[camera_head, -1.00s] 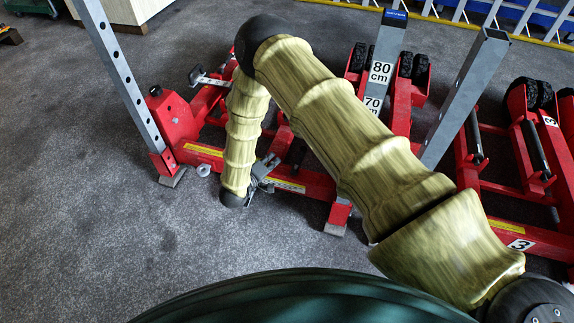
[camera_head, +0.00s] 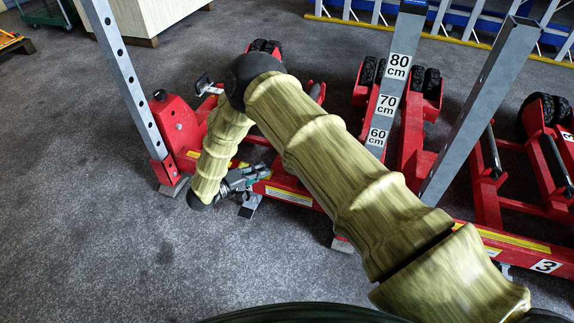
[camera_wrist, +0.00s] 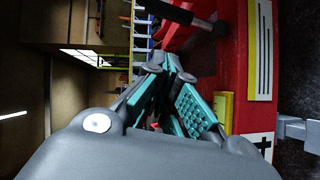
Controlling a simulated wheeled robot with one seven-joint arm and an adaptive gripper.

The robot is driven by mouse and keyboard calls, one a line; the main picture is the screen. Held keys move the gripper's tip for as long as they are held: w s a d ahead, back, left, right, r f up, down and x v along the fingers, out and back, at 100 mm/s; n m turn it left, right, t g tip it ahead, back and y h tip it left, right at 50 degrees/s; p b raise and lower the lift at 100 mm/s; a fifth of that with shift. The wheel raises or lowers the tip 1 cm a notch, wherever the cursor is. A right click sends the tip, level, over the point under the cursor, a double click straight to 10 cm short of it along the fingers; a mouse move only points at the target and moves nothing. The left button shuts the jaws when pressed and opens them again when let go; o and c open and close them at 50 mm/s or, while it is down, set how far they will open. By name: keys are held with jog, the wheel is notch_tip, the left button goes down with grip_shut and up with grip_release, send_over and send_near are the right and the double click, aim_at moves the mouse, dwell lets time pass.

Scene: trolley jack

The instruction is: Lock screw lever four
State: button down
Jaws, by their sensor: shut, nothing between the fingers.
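My gripper (camera_head: 258,174) is in front of the red jack beam (camera_head: 310,199), low over its front side. In the wrist view its fingers (camera_wrist: 172,62) with teal pads come together at the tips, with nothing seen between them. A grey metal lever-like piece (camera_head: 250,205) sticks out below the beam just under the gripper. A similar grey piece shows in the wrist view (camera_wrist: 298,132), to the right of the fingers and apart from them. A white label with a partly seen black mark (camera_wrist: 265,143) is beside it; I cannot read it for sure.
A red jack block (camera_head: 177,122) with a holed grey post (camera_head: 122,75) stands to the left. A dark bar (camera_wrist: 180,12) crosses near the fingertips. Grey carpet (camera_head: 90,240) is open at front left.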

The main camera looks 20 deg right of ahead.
jog(key=s+b+x, duration=0.1)
jog(key=b+x, duration=0.1)
jog(key=x, duration=0.4)
jog(key=s+d+b+x, duration=0.1)
jog(key=b+x, duration=0.2)
jog(key=x, duration=0.3)
jog(key=shift+s+d+f, duration=0.2)
jog(key=shift+d, duration=0.2)
jog(key=shift+d+r+p, duration=0.1)
jog(key=shift+p, duration=0.25)
jog(key=shift+s+d+p, duration=0.1)
jog(key=shift+s+p, duration=0.05)
jog(key=shift+p, duration=0.3)
